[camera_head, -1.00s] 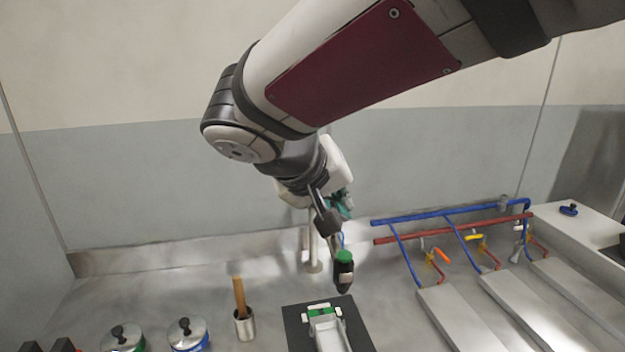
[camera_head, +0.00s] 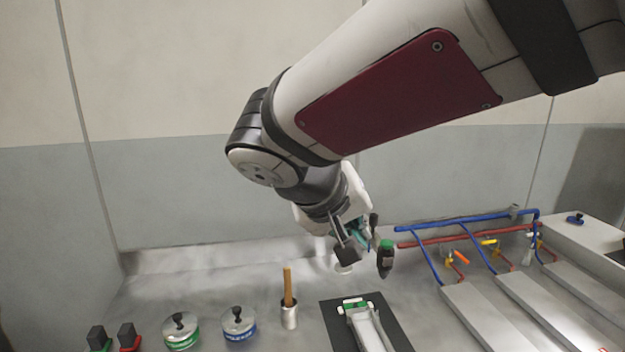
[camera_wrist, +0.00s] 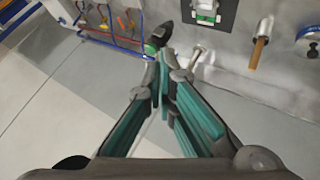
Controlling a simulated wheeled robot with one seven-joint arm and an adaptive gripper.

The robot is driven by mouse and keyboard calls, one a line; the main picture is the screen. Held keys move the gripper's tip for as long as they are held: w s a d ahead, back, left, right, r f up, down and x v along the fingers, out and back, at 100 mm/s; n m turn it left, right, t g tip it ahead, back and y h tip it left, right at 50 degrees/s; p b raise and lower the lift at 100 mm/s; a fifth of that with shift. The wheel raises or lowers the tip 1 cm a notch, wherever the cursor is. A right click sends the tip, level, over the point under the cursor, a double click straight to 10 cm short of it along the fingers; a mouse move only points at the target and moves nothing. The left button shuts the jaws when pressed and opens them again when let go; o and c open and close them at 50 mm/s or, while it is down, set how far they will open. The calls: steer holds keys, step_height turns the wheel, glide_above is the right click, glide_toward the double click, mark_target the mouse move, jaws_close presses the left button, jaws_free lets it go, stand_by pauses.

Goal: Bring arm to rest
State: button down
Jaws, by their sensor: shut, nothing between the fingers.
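My arm reaches from the upper right over a metal bench (camera_head: 240,275). My gripper (camera_head: 352,248) hangs over the back of the bench, partly hidden by my own wrist. In the wrist view my gripper (camera_wrist: 167,58) has its teal-lined fingers together at the tips, with nothing between them.
A wooden-handled item stands in a metal cup (camera_head: 290,314), with lidded tins (camera_head: 239,322) to its left. A black plate (camera_head: 396,326) carries a white and green fixture (camera_head: 362,318). Blue and red pipes with valves (camera_head: 470,238) are at right. A wall (camera_head: 200,190) stands behind.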

steer(key=s+d+f+y, duration=0.1)
steer(key=s+d+y, duration=0.1)
steer(key=s+d, duration=0.4)
steer(key=s+d+f+m+g+y, duration=0.1)
steer(key=s+d, duration=0.5)
steer(key=s, duration=0.6)
steer(key=shift+f+m+g+y, duration=0.3)
steer(key=shift+f+y, duration=0.3)
steer(key=shift+y, duration=0.6)
steer(key=shift+d, duration=0.1)
